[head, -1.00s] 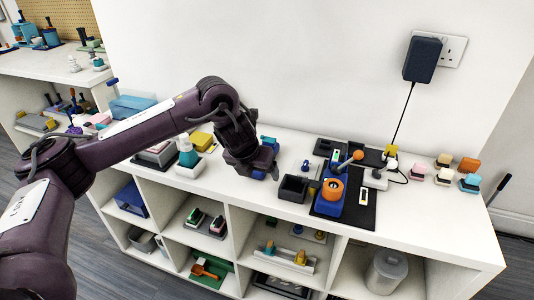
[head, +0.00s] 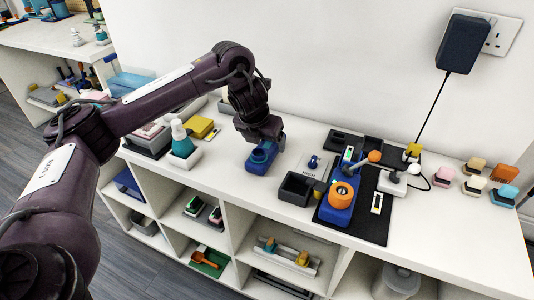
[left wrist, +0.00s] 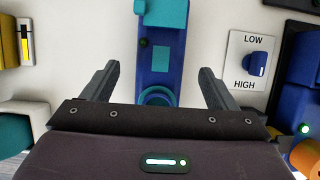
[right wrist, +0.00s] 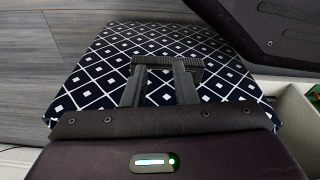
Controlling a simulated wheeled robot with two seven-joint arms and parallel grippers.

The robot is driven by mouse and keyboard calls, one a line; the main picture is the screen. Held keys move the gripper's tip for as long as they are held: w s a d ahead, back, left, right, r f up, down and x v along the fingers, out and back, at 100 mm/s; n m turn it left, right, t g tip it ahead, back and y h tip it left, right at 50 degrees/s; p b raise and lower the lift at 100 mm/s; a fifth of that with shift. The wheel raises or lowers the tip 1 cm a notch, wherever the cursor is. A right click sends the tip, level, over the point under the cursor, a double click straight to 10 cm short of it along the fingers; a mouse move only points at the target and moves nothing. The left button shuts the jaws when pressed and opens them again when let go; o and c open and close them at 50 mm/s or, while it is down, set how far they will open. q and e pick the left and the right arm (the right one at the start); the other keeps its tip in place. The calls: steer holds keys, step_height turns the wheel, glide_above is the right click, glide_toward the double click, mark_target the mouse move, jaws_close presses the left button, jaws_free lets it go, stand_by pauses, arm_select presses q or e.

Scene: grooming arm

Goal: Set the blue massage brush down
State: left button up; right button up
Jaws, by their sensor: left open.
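The blue massage brush (head: 260,158) rests on the white counter top, left of the dark open box. In the left wrist view the brush (left wrist: 161,70) shows as a long blue body with teal parts, lying between the fingers. My left gripper (head: 265,134) is right over it, open, with a gap on each side of the brush. It also shows in the left wrist view (left wrist: 158,85). My right gripper (right wrist: 161,75) shows only in the right wrist view. A dark ribbed bar lies at its fingertips; I cannot tell whether it is held.
A dark open box (head: 296,189) and a blue-and-orange device (head: 340,197) on a black mat stand right of the brush. A teal-and-white bottle (head: 181,139) stands to its left. A LOW/HIGH dial plate (left wrist: 253,68) lies close by. A patterned navy box (right wrist: 90,80) is below my right gripper.

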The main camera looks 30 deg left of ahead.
mark_target(266, 147)
arm_select(q)
steer(key=x, duration=0.3)
steer(key=shift+f, duration=0.25)
steer(key=c, duration=1.4)
